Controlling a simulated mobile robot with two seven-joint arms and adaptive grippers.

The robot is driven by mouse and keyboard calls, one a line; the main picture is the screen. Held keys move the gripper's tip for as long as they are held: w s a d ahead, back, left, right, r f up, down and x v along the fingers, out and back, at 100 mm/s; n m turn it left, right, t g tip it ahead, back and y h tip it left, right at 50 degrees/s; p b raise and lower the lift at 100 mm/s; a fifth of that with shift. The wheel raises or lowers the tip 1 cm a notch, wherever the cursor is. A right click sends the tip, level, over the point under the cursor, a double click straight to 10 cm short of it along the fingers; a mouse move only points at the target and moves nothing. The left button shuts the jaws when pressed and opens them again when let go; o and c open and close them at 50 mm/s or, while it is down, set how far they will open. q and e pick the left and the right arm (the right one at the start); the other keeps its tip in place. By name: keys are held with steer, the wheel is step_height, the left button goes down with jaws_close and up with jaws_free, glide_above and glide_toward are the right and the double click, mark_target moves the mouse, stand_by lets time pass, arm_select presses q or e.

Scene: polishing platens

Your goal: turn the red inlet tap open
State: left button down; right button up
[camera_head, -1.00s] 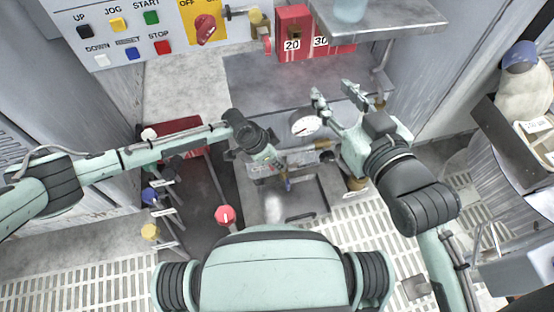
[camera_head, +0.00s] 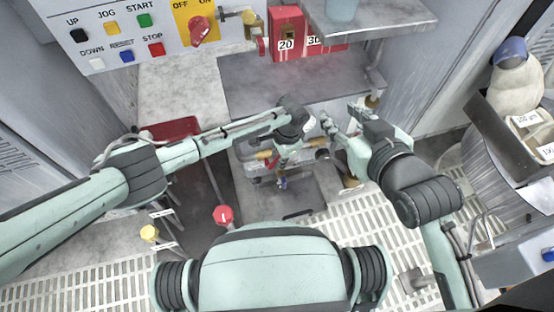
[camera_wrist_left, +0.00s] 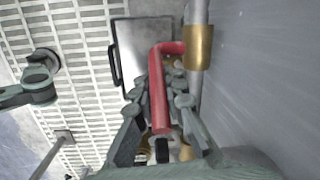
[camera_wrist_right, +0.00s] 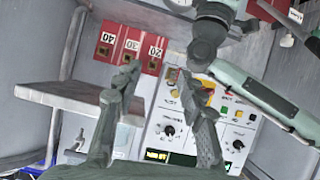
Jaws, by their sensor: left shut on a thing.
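The red tap handle (camera_wrist_left: 161,95) is an L-shaped bar in the left wrist view. It bends toward a grey pipe with a brass collar (camera_wrist_left: 198,48). My left gripper (camera_wrist_left: 160,108) is shut on the handle, with its fingers on both sides of the bar. In the head view a small piece of red (camera_head: 272,162) shows beside my left wrist, by the low pipework; my arm hides much of the tap. My right gripper (camera_head: 343,116) is open and empty to the right of the left wrist; its spread fingers also show in the right wrist view (camera_wrist_right: 158,82).
A button panel with a red rotary switch (camera_head: 197,31) stands at the back left. A red block marked with numbers (camera_head: 287,44) and a grey shelf (camera_head: 370,18) are behind. A red knob (camera_head: 224,215) stands front left. A bin with bags (camera_head: 505,110) is at the right.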

arm_select(q)
steer(key=shift+d+f+y+b, duration=0.1)
steer(key=shift+f+y+b, duration=0.15)
steer(key=shift+y+b, duration=0.45)
arm_select(e)
steer(key=w+a+r+t+y, duration=0.1)
steer(key=a+r+t+y, duration=0.1)
steer(key=r, duration=0.4)
steer(key=shift+w+a+r+t, duration=0.35)
steer(key=shift+a+t, duration=0.45)
steer(key=shift+a, duration=0.35)
arm_select(q)
steer(key=c, duration=1.6)
jaws_free()
arm_select(e)
steer(key=shift+s, duration=0.1)
arm_select(q)
steer(key=shift+o, duration=0.2)
steer(key=shift+r, duration=0.1)
